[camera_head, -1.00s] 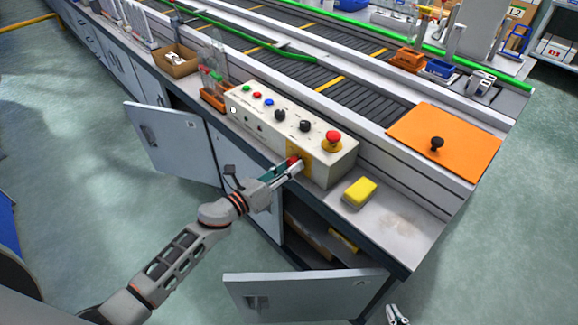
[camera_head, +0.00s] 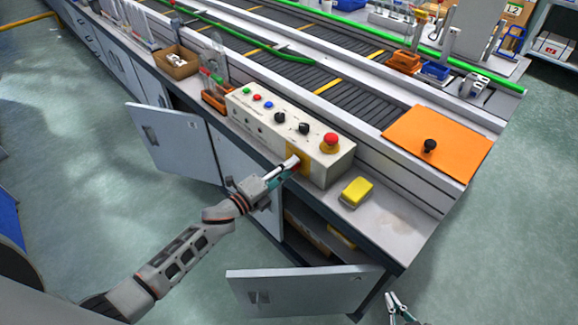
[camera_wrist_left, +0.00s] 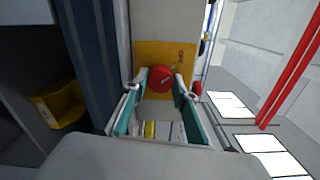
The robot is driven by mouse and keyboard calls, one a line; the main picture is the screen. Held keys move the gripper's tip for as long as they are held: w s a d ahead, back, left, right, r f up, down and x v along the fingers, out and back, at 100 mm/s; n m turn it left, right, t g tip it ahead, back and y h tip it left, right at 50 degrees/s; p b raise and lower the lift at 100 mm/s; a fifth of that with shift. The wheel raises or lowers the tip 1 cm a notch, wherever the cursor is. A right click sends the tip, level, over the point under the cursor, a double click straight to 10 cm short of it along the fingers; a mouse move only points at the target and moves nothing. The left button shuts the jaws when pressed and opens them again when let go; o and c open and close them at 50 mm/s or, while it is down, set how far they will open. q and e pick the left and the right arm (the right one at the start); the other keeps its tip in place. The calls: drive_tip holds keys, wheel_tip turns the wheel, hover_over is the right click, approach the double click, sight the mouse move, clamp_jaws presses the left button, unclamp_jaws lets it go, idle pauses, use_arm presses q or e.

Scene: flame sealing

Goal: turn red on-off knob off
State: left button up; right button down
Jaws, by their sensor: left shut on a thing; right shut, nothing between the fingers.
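The red on-off knob (camera_wrist_left: 161,78) sits on a yellow plate (camera_wrist_left: 178,54) on the front face of the white-grey control box (camera_head: 238,107). My left gripper (camera_wrist_left: 161,84) is shut on the red knob, one fingertip on each side of it. In the head view my left gripper (camera_head: 292,168) covers most of the knob, so its exact angle is hard to tell. My right gripper (camera_head: 401,308) is at the bottom edge of the head view, shut and empty, away from the box.
A red mushroom button (camera_head: 330,140) and several smaller knobs and buttons are on the box top. A yellow sponge-like block (camera_head: 357,191) lies on the bench to the right. Two cabinet doors (camera_head: 168,143) (camera_head: 300,287) stand open below. An orange panel (camera_head: 450,158) lies farther right.

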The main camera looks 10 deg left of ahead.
use_arm(q)
drive_tip(key=shift+r+n+p, duration=0.1)
drive_tip(key=shift+n+p, duration=0.2)
drive_tip(key=shift+n, duration=0.6)
drive_tip(key=o, duration=1.1)
drive_tip(key=v, duration=1.2)
